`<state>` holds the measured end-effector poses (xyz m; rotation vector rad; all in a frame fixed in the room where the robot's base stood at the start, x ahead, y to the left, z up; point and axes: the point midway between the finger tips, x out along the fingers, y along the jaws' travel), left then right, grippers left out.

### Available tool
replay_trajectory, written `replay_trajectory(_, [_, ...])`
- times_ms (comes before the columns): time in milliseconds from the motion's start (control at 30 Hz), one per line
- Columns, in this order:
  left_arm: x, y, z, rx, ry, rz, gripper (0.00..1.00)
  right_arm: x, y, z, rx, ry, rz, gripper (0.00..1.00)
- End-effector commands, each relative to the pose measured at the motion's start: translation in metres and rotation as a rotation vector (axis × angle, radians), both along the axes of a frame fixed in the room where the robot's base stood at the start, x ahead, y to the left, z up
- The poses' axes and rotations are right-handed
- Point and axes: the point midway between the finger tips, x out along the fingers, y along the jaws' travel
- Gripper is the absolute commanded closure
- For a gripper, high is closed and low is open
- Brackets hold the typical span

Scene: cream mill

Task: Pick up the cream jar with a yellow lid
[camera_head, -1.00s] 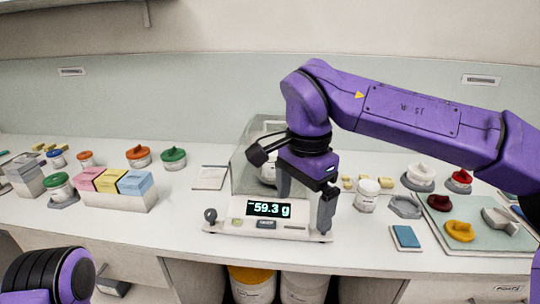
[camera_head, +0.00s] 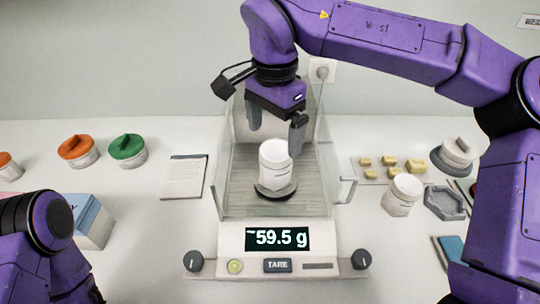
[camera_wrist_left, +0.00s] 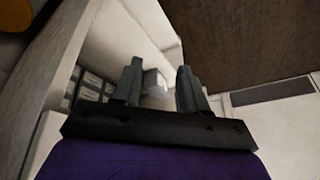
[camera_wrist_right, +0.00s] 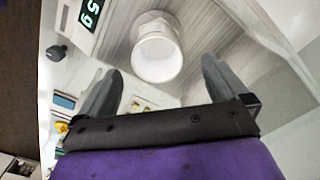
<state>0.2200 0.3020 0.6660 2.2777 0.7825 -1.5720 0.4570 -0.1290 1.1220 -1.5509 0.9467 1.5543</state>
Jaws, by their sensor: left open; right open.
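I see no jar with a yellow lid on it in the current views. A white jar without a lid (camera_head: 275,168) stands upright on the round pan of the balance; it also shows in the right wrist view (camera_wrist_right: 158,52), open end toward the camera. My right gripper (camera_head: 276,138) is open and empty, with its fingers at the height of the jar's top in the picture; the jar shows beyond the fingertips in the right wrist view (camera_wrist_right: 162,70). My left gripper (camera_wrist_left: 160,68) is open and empty, low and away from the worktop objects; the head view shows only its arm.
The balance (camera_head: 277,238) reads 59.5 g and has clear side walls. Another white jar (camera_head: 402,194) stands right of it, by small yellowish blocks (camera_head: 390,165) and a grey hexagonal holder (camera_head: 445,202). Left are a notepad (camera_head: 184,177), a green-lidded jar (camera_head: 127,150) and orange-lidded jars (camera_head: 77,150).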

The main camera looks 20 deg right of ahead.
Motion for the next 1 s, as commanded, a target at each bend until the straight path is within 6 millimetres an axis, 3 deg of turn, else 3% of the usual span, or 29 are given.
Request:
replay_trajectory(100, [0.0, 0.0, -0.001, -0.001, 0.001, 0.0, 0.57, -0.001, -0.001, -0.023, 0.001, 0.003, 0.0, 0.0])
replay_trajectory(267, [0.0, 0.0, 0.001, -0.001, 0.001, 0.0, 0.57, 0.0, -0.002, -0.041, 0.0, 0.004, -0.001, 0.0])
replay_trajectory(500, [0.0, 0.0, 0.006, 0.0, 0.0, 0.0, 0.57, 0.001, -0.003, -0.081, 0.002, 0.003, 0.002, 0.0])
replay_trajectory(767, [0.0, 0.0, 0.006, 0.0, 0.0, 0.0, 0.57, 0.002, -0.002, -0.086, 0.001, 0.0, 0.002, 0.0])
replay_trajectory(900, [0.0, 0.0, 0.006, 0.0, 0.0, 0.0, 0.57, 0.002, -0.002, -0.086, 0.001, 0.0, 0.002, 0.46])
replay_trajectory(933, [0.0, 0.0, 0.006, 0.0, 0.0, 0.0, 0.57, 0.002, -0.002, -0.086, 0.001, 0.0, 0.002, 0.54])
replay_trajectory(1000, [0.0, 0.0, 0.006, 0.0, 0.0, 0.0, 0.57, 0.002, -0.002, -0.085, 0.001, 0.0, 0.002, 0.58])
